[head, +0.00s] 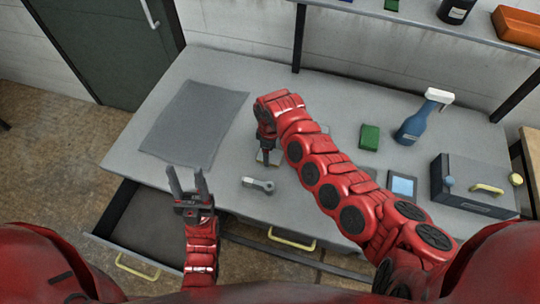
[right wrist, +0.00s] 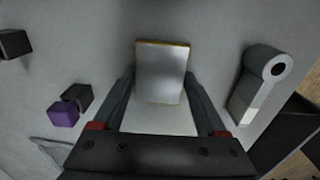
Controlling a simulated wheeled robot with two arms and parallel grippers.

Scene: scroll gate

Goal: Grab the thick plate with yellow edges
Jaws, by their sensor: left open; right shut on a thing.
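The thick plate (right wrist: 162,70) has a grey face and yellow edges and lies between the fingers of my right gripper (right wrist: 160,88) in the right wrist view. The fingers close on its two sides. In the head view only a small part of the plate (head: 274,158) shows below my right gripper (head: 266,148), close to the table top; my right arm hides the rest. My left gripper (head: 186,174) is open and empty, over the table's front edge and apart from the plate.
A grey metal part with a round end (head: 258,185) lies close by. A dark mat (head: 195,122) lies to the left. A purple block (right wrist: 64,114) is near the plate. A green block (head: 370,137), spray bottle (head: 420,118) and toolbox (head: 472,184) stand right. A drawer (head: 150,222) is open.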

